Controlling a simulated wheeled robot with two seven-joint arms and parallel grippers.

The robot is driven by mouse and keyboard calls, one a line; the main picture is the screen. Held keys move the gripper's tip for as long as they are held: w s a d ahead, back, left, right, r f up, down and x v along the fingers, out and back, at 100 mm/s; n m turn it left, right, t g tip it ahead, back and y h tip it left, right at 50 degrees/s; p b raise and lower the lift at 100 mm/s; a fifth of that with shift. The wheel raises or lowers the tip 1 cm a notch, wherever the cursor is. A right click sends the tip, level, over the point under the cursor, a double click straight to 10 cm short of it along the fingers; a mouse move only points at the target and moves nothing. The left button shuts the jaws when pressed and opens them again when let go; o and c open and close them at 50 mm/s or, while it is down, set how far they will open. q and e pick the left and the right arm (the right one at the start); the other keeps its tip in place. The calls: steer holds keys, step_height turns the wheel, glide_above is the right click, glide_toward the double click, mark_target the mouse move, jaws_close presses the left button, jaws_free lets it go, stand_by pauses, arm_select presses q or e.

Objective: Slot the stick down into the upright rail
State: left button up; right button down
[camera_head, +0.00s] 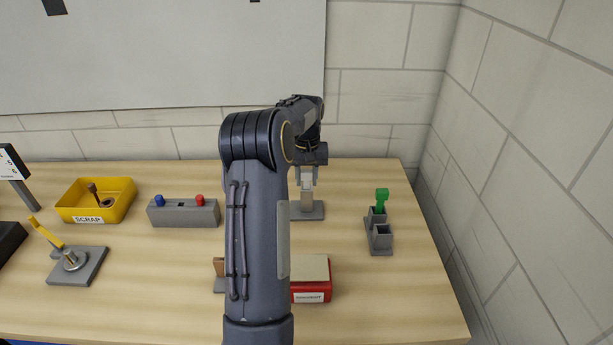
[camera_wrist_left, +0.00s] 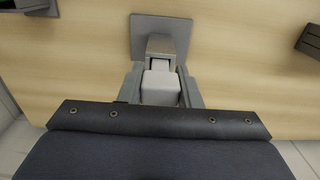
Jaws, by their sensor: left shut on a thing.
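My left gripper (camera_head: 307,172) points down over a grey base plate (camera_head: 318,214) at the back middle of the table. A pale upright post (camera_head: 306,202), apparently the rail, stands on that plate. In the left wrist view the plate (camera_wrist_left: 141,36) and post (camera_wrist_left: 160,46) show beyond the gripper's fingers (camera_wrist_left: 160,78). The gripper is shut on a pale block-like piece (camera_wrist_left: 159,90), apparently the stick, which lines up with the post. I cannot tell how far it sits inside the rail. My right gripper is not in view.
A grey holder (camera_head: 381,240) with a green piece (camera_head: 382,200) stands at right. A red box (camera_head: 312,291) is partly behind my arm. Left are a two-button box (camera_head: 183,214), a yellow scrap bin (camera_head: 122,202) and a plate with a yellow lever (camera_head: 88,268).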

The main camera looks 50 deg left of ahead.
arm_select(q)
steer(key=shift+f+b, duration=0.35)
steer(key=shift+f, duration=0.35)
steer(key=o, duration=1.1)
steer(key=shift+c, duration=0.2)
steer(key=shift+r, duration=0.1)
step_height(320, 180, up, 7)
steer(key=shift+a+r, duration=0.1)
steer(key=shift+r, duration=0.2)
